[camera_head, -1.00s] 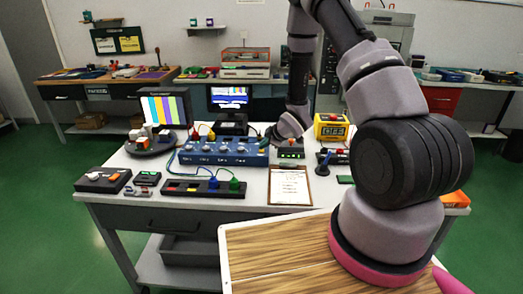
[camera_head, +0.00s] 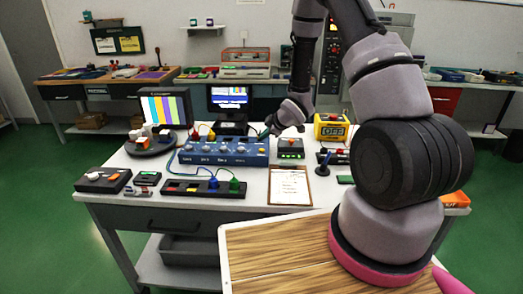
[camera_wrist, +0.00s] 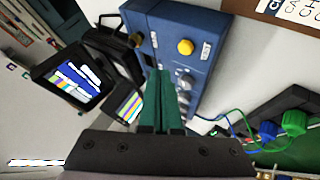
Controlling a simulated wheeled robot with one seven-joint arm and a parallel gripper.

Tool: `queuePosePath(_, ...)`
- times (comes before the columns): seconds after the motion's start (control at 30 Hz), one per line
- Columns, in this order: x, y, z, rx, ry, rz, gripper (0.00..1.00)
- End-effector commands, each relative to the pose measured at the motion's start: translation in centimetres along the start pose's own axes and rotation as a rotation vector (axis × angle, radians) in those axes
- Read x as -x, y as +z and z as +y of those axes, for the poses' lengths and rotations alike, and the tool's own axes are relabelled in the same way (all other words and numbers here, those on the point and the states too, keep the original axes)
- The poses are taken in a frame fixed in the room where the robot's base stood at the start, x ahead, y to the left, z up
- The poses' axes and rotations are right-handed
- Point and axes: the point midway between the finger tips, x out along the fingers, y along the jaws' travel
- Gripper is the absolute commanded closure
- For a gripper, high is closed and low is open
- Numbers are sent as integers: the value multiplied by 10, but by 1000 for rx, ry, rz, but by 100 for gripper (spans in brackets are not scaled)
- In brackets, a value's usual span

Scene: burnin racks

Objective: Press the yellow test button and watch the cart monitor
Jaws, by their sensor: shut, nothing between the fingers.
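The yellow test button (camera_wrist: 185,46) is a round cap near one end of the blue panel box (camera_wrist: 165,22) in the wrist view. The box (camera_head: 205,158) lies mid-bench in the head view. My gripper (camera_wrist: 167,75), with green fingers, is shut and empty; its tips show beside the button in the wrist view, apart from it. In the head view, my gripper (camera_head: 270,125) is above the box's right end. A monitor with a blue screen and white lines (camera_head: 230,96) stands behind the box. A colour-bar monitor (camera_head: 166,108) stands to its left. Which is the cart monitor is unclear.
A clipboard (camera_head: 290,187) lies right of the box. A small dark device with green lights (camera_head: 291,148) and a yellow timer (camera_head: 331,127) stand behind it. A black strip with coloured knobs (camera_head: 203,188) lies in front; cables run to the box.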

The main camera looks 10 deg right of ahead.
Motion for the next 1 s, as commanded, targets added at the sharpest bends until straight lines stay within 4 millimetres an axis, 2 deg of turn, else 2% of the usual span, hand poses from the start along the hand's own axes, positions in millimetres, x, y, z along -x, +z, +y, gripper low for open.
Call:
queuePosePath(0.23, 15, -11, 11, -1, 0, 1, 100)
queuePosePath(0.9, 17, -12, 12, -2, 0, -1, 100)
queuePosePath(1.0, 25, -15, 20, -19, 12, -12, 100)
